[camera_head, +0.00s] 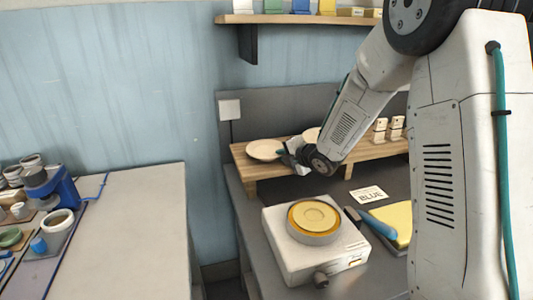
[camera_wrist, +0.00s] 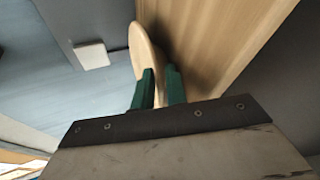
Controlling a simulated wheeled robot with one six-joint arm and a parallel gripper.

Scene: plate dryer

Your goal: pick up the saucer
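A cream saucer (camera_head: 264,149) lies on the left end of the wooden shelf (camera_head: 240,160) in the head view. My gripper (camera_head: 288,150) is at the saucer's right edge, its fingers partly hidden by the wrist. In the wrist view the saucer (camera_wrist: 144,45) shows as a narrow oval, with its near rim between the two green fingers of my gripper (camera_wrist: 161,72). The fingers stand a little apart, with the rim between them. Contact on both sides is not clear. Another pale dish (camera_head: 311,134) sits behind my arm on the shelf, partly hidden.
A white scale-like device (camera_head: 283,254) bearing a round yellow-topped dish (camera_head: 314,217) stands below the shelf. Small cups (camera_head: 380,125) stand farther right on the shelf.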

